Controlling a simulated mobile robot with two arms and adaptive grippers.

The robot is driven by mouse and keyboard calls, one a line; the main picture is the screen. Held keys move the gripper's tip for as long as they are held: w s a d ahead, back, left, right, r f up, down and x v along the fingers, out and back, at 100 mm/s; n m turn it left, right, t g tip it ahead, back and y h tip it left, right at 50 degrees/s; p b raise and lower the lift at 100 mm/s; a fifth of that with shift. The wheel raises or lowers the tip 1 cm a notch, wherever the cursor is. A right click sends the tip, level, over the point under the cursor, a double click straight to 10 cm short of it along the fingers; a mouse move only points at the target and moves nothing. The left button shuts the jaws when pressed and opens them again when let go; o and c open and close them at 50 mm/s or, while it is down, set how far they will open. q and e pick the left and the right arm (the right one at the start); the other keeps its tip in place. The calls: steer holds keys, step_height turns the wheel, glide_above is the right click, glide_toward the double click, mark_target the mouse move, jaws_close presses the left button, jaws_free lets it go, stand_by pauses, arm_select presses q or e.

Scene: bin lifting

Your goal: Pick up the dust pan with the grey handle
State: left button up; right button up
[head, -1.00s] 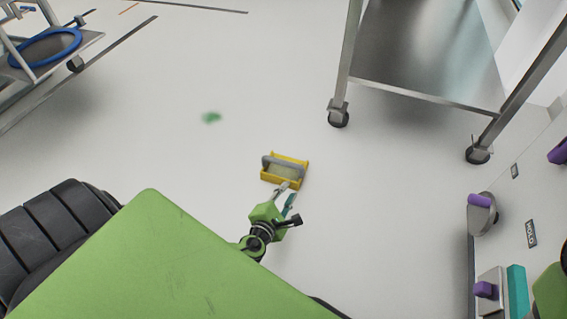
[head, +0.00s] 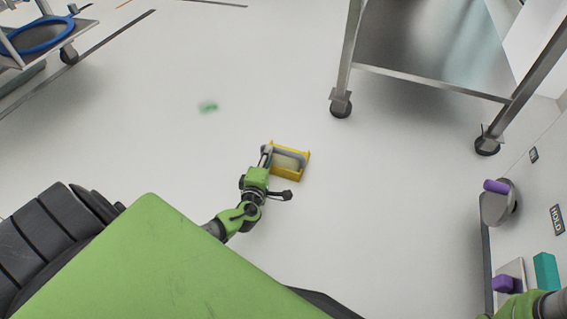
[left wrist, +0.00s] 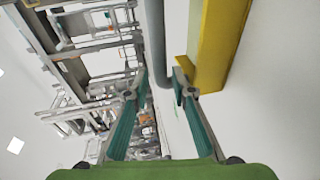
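The dust pan (head: 292,167) is yellow with a grey handle bar and stands on the white floor in the middle of the head view. In the left wrist view its yellow body (left wrist: 217,45) is at the upper right and its grey handle (left wrist: 156,40) runs down from the top. My left gripper (head: 266,156) is at the left end of the dust pan. In the left wrist view the left gripper (left wrist: 160,85) is open, with the handle's lower end between its teal fingertips. I cannot tell whether they touch it. My right gripper is not in view.
A metal table (head: 430,80) on casters stands at the upper right, and a cart (head: 35,45) with a blue ring is at the upper left. A green patch (head: 208,107) lies on the floor. A wall panel (head: 530,215) with purple and teal parts is at the right.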

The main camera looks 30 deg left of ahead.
arm_select(q)
steer(key=b+x, duration=0.2)
steer(key=x, duration=0.1)
steer(key=shift+w+a+f+b, duration=0.15)
steer(key=shift+f+b, duration=0.15)
steer(key=shift+b, duration=0.1)
steer(key=shift+w+a, duration=0.1)
steer(key=shift+w, duration=0.25)
steer(key=shift+w+a+r, duration=0.1)
steer(key=shift+w+r, duration=0.05)
jaws_close()
steer(key=shift+r, duration=0.1)
